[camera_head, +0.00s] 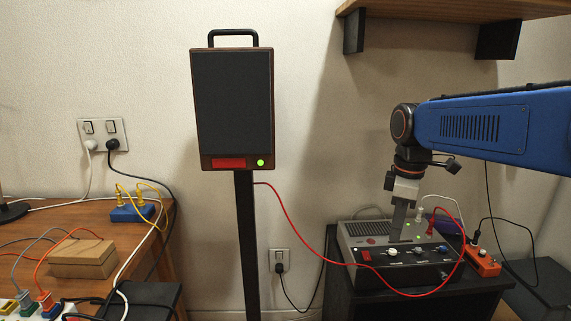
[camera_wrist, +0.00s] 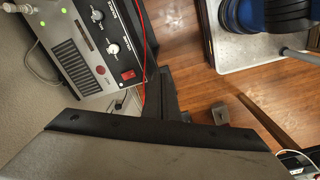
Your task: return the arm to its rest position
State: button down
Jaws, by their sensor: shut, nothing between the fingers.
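My blue arm (camera_head: 490,128) reaches in from the right in the head view, with its wrist bent downward. My gripper (camera_head: 397,236) points down at its end, shut and empty, with narrow grey fingers close together. The fingertips overlap the top of the grey amplifier box (camera_head: 368,230) in the picture; I cannot tell whether they touch it. The box also shows at upper left in the wrist view (camera_wrist: 72,52), with its knobs, red switch and green lights. A large dark-edged grey shape fills the bottom of the wrist view.
A wooden shelf (camera_head: 455,9) hangs above my arm. A speaker (camera_head: 232,105) on a black post stands left of the box. A red cable (camera_head: 310,243) runs between speaker and box. An orange power strip (camera_head: 484,262) lies right of it. A wooden desk (camera_head: 60,220) stands left.

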jog(key=s+f+m+t, duration=0.1)
jog(key=s+f+m, duration=0.2)
jog(key=s, duration=0.3)
jog(key=s+d+f+m+t, duration=0.1)
jog(key=s+f+m+t, duration=0.1)
jog(key=s+f+m, duration=0.2)
jog(key=s+d+f+m+t, duration=0.1)
jog(key=s+f+m, duration=0.2)
jog(key=s, duration=0.6)
jog(key=m, duration=0.2)
jog(key=shift+d+f+m, duration=0.15)
jog(key=shift+d+m, duration=0.05)
jog(key=shift+m, duration=0.2)
jog(key=c, duration=2.5)
grip_release()
